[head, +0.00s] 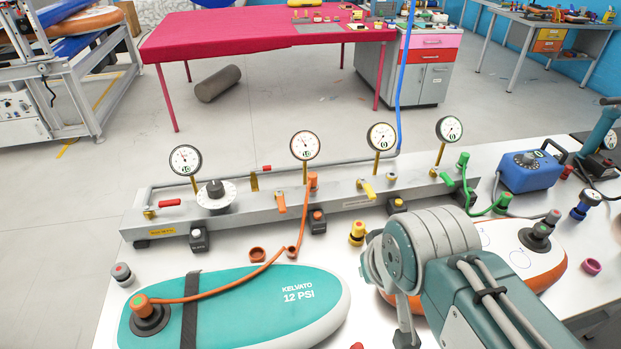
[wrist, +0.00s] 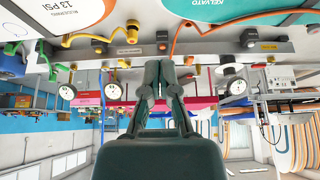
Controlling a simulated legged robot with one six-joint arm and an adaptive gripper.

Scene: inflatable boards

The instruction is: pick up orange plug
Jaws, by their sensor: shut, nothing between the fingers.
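An orange plug (head: 140,301) sits on the dark round valve at the left end of the teal board (head: 240,305). An orange hose (head: 220,293) runs from it across the board to an orange fitting (head: 312,181) on the grey manifold. In the upside-down wrist view, my gripper (wrist: 157,64) is shut and empty, its fingertips together. There the orange hose (wrist: 174,42) shows just beyond the fingertips; the orange plug itself is not seen. In the head view my arm is at the lower right, well away from the orange plug, and the fingertips cannot be made out.
The manifold (head: 350,192) carries several gauges and valve handles and spans the table behind the boards. An orange-edged board (head: 553,265) is partly behind my arm. A blue box (head: 531,170) stands right.

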